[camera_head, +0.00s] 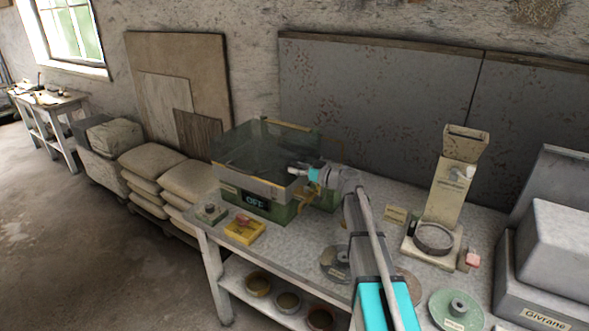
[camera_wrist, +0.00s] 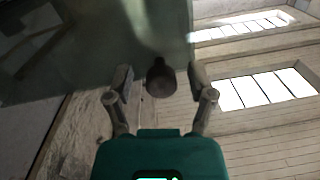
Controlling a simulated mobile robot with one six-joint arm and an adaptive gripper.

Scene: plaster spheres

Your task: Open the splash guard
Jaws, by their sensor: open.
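The splash guard (camera_head: 250,150) is a smoky see-through cover with yellowish edges. It appears to sit down over the green machine (camera_head: 283,213) on the workbench. The machine's front carries a dark panel reading "OFF". My gripper (camera_head: 302,172) is at the guard's right front, its jaws partly hidden by its small size in the head view. In the wrist view my gripper (camera_wrist: 159,76) is open, with a dark round knob (camera_wrist: 161,82) between its fingers. I cannot tell whether the fingers touch the knob. The dark guard panel (camera_wrist: 85,50) fills the upper left there.
A hopper device (camera_head: 450,190) and a green disc (camera_head: 456,308) are on the right of the bench. Sacks (camera_head: 152,159) lie left; boards lean on the wall behind.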

